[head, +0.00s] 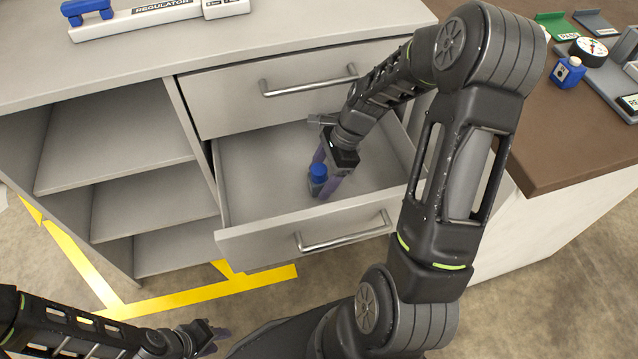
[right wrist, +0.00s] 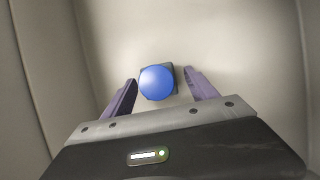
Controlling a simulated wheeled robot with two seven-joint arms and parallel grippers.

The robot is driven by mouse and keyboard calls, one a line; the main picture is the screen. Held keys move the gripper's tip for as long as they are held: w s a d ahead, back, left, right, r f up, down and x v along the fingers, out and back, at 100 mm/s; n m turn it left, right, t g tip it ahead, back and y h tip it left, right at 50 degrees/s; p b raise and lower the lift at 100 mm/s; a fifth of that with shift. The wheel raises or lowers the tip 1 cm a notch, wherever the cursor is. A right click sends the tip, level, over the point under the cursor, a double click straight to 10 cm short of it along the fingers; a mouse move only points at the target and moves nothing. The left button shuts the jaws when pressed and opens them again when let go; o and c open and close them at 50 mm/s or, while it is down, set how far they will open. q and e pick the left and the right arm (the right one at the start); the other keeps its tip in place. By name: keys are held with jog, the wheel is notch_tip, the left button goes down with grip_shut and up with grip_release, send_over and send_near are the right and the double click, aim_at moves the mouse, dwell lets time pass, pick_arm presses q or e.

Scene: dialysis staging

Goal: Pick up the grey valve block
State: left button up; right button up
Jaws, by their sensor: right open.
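A small dark grey block with a round blue top, which appears to be the valve block (head: 317,182), stands inside the open lower drawer. In the right wrist view the blue top (right wrist: 157,83) covers most of the dark grey body. My right gripper (head: 326,177) reaches down into the drawer, open, with its purple fingers on either side of the block. In the right wrist view gaps show between the block and both fingers (right wrist: 160,78). My left gripper (head: 214,336) is low at the picture's bottom, away from the drawer; its jaw opening is unclear.
The drawer (head: 255,232) is otherwise bare, with walls around my right gripper. A closed drawer (head: 225,108) sits above it and open shelves (head: 120,150) to the left. A regulator (head: 150,14) lies on the countertop.

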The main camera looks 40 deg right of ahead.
jog(key=shift+x, duration=0.85)
grip_shut()
dwell(0.5)
